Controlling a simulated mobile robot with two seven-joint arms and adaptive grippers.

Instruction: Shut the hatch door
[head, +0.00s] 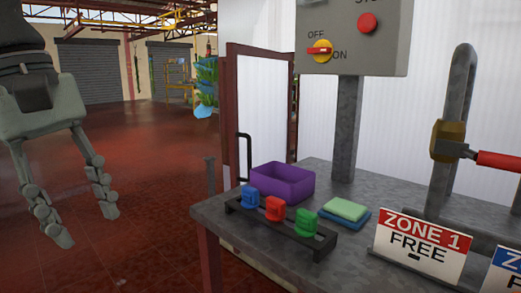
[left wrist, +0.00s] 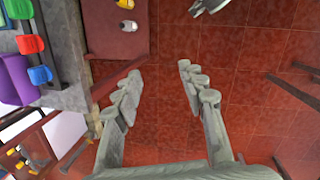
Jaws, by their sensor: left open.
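In the head view, a tall white panel in a dark red frame (head: 261,52), which looks like the hatch door, stands behind the left end of the grey table. A black bar handle (head: 248,158) is at its left side. Whether it stands ajar or closed is hard to tell; the table and purple bin hide its lower part. My left gripper (head: 86,226) hangs at the left over the red floor, open and empty, well apart from the panel and handle. The left wrist view shows its spread fingers (left wrist: 159,70) with only floor tiles between them. My right gripper is not seen.
The grey table (head: 215,208) holds a purple bin (head: 283,180), a rack of coloured blocks (head: 275,208), sponges (head: 345,212) and a Zone 1 sign (head: 418,247). A switch box (head: 352,40) stands above. A grey post (head: 209,175) is near the table's left. Floor at left is clear.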

